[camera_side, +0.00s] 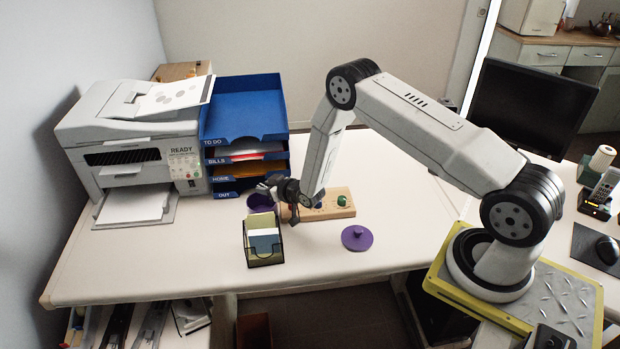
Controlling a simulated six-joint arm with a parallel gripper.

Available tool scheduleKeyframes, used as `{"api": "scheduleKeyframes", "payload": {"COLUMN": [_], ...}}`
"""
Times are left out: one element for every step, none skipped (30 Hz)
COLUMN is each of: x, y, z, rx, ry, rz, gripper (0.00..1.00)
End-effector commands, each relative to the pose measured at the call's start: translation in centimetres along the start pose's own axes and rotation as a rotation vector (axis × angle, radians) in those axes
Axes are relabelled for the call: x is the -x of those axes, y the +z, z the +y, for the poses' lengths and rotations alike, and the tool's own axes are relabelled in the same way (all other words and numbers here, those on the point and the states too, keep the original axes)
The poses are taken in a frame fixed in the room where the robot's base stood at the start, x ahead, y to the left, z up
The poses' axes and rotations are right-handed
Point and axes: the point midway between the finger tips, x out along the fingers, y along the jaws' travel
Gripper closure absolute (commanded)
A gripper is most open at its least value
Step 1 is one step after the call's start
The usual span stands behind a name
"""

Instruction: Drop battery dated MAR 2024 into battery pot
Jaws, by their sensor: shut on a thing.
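A purple pot (259,204), open at the top, stands on the white desk in front of the blue letter trays. It appears to be the battery pot. A round purple lid (357,239) with a knob lies apart on the desk to its right. My gripper (266,187) is just above the pot's rim, at the left end of my arm. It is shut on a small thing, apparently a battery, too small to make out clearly. The date is not legible in this view. The pot's inside is mostly hidden.
A wooden board (343,203) with small coloured pieces lies right of the pot, partly behind my wrist. A black mesh holder (265,260) with papers stands in front. Blue stacked trays (245,105) and a printer (130,140) stand behind and left. The desk's front left is clear.

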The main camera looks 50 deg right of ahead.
Motion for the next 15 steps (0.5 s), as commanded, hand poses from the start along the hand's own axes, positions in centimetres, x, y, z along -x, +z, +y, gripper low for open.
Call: {"api": "scheduleKeyframes", "payload": {"x": [-0.2, -0.3, -0.4, -0.5, -0.6, -0.7, -0.7, -0.8, -0.8, -0.8, -0.9, -0.9, -0.9, -0.9, -0.9], "y": [0.5, 0.7, 1.0, 1.2, 1.4, 1.6, 1.8, 1.9, 2.0, 2.1, 2.2, 2.2, 2.3, 2.3, 2.3], "z": [0.0, 0.0, 0.0, 0.0, 0.0, 0.0, 0.0, 0.0, 0.0, 0.0, 0.0, 0.0, 0.0, 0.0, 0.0], "rx": [0.000, 0.000, 0.000, 0.000, 0.000, 0.000, 0.000, 0.000, 0.000, 0.000, 0.000, 0.000, 0.000, 0.000, 0.000], "ry": [0.000, 0.000, 0.000, 0.000, 0.000, 0.000, 0.000, 0.000, 0.000, 0.000, 0.000, 0.000, 0.000, 0.000, 0.000], "rz": [-0.001, -0.001, 0.000, -0.001, -0.001, -0.001, -0.001, 0.000, 0.000, 0.000, -0.001, -0.001, -0.001, 0.000, 0.000], "gripper": [1.00, 1.00, 1.00, 1.00, 1.00, 1.00, 1.00, 1.00, 1.00, 1.00, 1.00, 1.00, 1.00, 1.00, 1.00]}}
